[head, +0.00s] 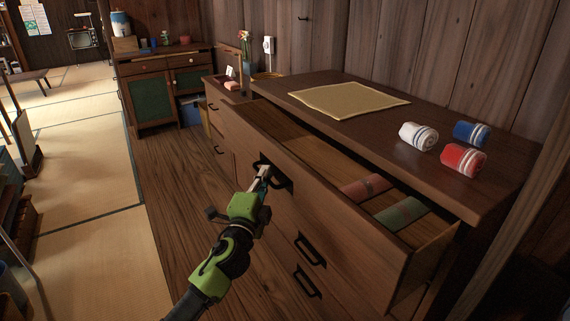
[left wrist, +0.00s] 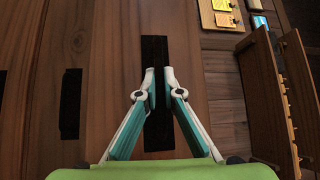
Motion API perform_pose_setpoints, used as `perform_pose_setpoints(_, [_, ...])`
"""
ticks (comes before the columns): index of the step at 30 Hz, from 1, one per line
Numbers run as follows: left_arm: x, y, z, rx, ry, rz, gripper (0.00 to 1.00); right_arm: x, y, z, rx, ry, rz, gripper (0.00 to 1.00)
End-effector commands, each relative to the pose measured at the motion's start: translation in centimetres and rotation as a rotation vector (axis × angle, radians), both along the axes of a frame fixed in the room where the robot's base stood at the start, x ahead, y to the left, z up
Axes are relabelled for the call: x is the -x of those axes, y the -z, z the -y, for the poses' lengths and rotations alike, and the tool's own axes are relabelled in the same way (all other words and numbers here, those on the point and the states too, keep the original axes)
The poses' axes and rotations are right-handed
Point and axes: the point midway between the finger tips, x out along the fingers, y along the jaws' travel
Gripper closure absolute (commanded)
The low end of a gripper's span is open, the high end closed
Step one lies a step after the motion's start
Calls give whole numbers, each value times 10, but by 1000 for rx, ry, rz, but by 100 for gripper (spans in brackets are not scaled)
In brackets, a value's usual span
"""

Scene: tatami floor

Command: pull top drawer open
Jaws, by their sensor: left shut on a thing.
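The top drawer (head: 345,218) of the dark wooden dresser is pulled out, and its inside shows. A red folded cloth (head: 365,187) and a green one (head: 402,212) lie in its right part. Its black handle (head: 281,180) is on the drawer front. My left gripper (head: 264,171) is shut on this handle. The left wrist view shows the gripper's fingertips (left wrist: 158,88) on either side of the long black handle (left wrist: 154,52). My right gripper is in neither view.
On the dresser top (head: 350,125) lie a yellow mat (head: 348,98) and white (head: 418,137), blue (head: 470,133) and red (head: 463,158) rolled towels. Lower drawers have black handles (head: 310,250). A cabinet (head: 165,90) stands at the back. The wooden floor (head: 180,190) left of the dresser is clear.

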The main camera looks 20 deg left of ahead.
Motion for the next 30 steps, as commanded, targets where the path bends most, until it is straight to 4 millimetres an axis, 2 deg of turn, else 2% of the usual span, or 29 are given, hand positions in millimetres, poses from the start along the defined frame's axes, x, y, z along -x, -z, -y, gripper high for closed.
perform_pose_setpoints(1, [11, 1, -8, -2, -1, -6, 100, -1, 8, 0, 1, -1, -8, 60])
perform_pose_setpoints(6, [37, 2, -28, 0, 0, -6, 100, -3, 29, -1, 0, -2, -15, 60])
perform_pose_setpoints(12, [57, 2, -43, 2, 0, -5, 100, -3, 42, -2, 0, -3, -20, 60])
perform_pose_setpoints(18, [64, 2, -50, 0, 1, -4, 100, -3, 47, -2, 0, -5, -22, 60])
perform_pose_setpoints(29, [65, 2, -50, 1, 2, -4, 100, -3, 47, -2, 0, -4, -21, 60])
perform_pose_setpoints(30, [65, 2, -50, 1, 2, -4, 88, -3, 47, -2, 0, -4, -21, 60])
